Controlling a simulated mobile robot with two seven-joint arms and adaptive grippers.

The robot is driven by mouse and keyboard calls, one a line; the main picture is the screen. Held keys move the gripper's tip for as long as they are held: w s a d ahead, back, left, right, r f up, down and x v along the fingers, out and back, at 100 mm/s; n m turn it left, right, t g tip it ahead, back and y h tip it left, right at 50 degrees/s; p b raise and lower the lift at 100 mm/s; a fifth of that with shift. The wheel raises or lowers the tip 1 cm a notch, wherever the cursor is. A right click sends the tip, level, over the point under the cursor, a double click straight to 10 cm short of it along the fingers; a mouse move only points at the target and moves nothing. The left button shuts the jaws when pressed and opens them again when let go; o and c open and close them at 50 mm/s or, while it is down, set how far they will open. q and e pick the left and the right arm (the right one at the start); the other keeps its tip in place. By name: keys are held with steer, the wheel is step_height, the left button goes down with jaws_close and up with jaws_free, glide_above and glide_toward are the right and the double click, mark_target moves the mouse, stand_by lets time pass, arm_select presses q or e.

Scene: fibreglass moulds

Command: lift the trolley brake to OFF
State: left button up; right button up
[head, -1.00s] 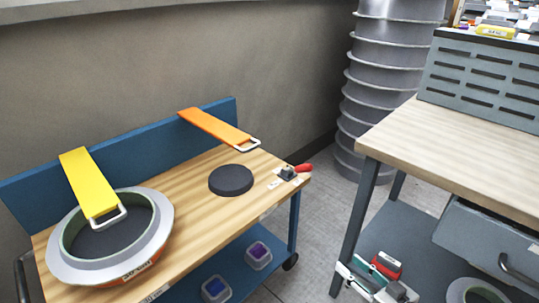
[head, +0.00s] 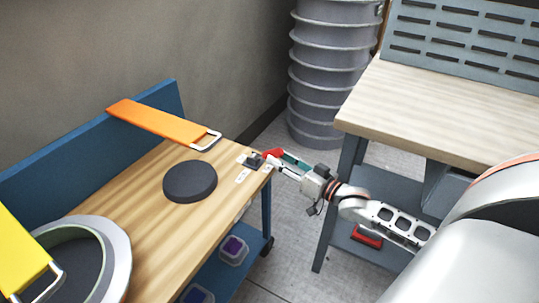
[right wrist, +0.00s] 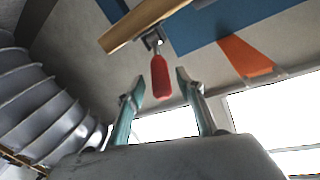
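The trolley brake is a lever with a red handle (head: 272,153) on a small dark bracket (head: 254,160), at the right end of the trolley's wooden top. My right gripper (head: 284,161) is at the handle, its teal fingers spread. In the right wrist view the red handle (right wrist: 160,77) hangs in the gap between the two open fingertips (right wrist: 160,82), with space on both sides. I see no finger touching it. Small white labels (head: 242,176) lie beside the bracket; their writing is too small to read. My left gripper is not in view.
The trolley top (head: 140,200) carries a dark disc (head: 190,181), an orange strap (head: 160,122), a yellow strap (head: 20,250) and a round mould (head: 118,260). A workbench (head: 440,125) stands right, a ribbed grey duct (head: 320,80) behind. Bare floor separates trolley and bench.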

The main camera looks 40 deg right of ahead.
mark_target(273, 155)
steer(key=w, duration=0.3)
steer(key=shift+a+f, duration=0.15)
steer(key=shift+a, duration=0.1)
steer(key=shift+w+b, duration=0.3)
steer(key=shift+w, duration=0.1)
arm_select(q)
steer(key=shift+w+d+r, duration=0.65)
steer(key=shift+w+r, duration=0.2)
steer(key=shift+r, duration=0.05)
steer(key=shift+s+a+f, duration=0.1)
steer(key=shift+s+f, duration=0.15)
arm_select(e)
jaws_close()
